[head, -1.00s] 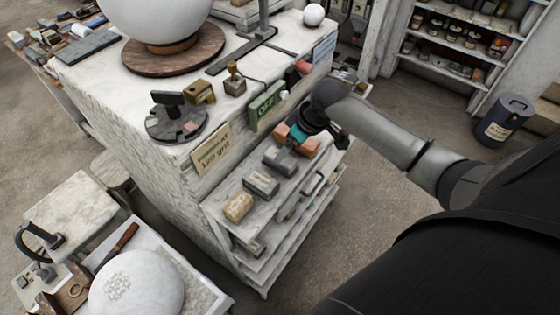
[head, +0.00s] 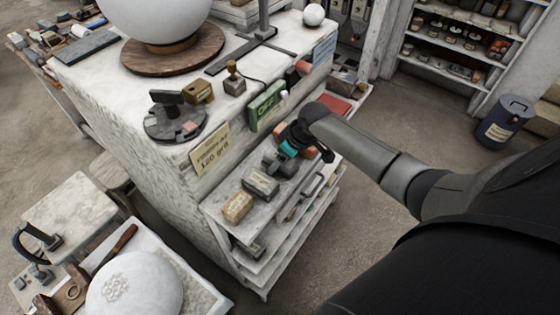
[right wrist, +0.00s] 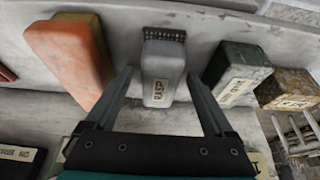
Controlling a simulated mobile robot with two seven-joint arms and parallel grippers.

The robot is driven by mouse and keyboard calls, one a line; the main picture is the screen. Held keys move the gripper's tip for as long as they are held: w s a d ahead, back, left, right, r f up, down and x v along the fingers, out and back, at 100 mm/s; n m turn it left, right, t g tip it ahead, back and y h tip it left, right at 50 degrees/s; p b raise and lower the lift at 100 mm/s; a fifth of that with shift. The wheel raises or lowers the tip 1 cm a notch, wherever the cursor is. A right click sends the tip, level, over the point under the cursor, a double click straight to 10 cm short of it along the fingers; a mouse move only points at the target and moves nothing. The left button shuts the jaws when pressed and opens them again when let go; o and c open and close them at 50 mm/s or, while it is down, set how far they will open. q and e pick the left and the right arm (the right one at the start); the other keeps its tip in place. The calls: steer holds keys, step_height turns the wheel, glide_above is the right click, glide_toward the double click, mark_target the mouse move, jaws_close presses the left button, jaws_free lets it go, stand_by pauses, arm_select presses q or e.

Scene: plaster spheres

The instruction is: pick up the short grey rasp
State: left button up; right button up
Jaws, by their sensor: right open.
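The short grey rasp (right wrist: 163,72), a pale grey block with a "RASP" label and a dark toothed end, lies on the top shelf in the right wrist view. It also shows in the head view (head: 273,164), partly covered by my gripper. My right gripper (right wrist: 159,76) is open, with one finger on each side of the block in the picture. I cannot tell whether the fingers are level with it; no contact is visible. In the head view my right gripper (head: 281,156) is over the rasp. My left gripper is not in view.
An orange block (right wrist: 68,55) lies close left of the rasp in the wrist view, a dark green block (right wrist: 238,72) close right, and a brown block (right wrist: 288,88) beyond. The white cabinet's wall, with a grit sign (head: 211,149), rises behind the shelf.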

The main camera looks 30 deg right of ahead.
steer(key=shift+c, duration=0.2)
jaws_close()
stand_by(0.4)
steer(key=shift+r, duration=0.1)
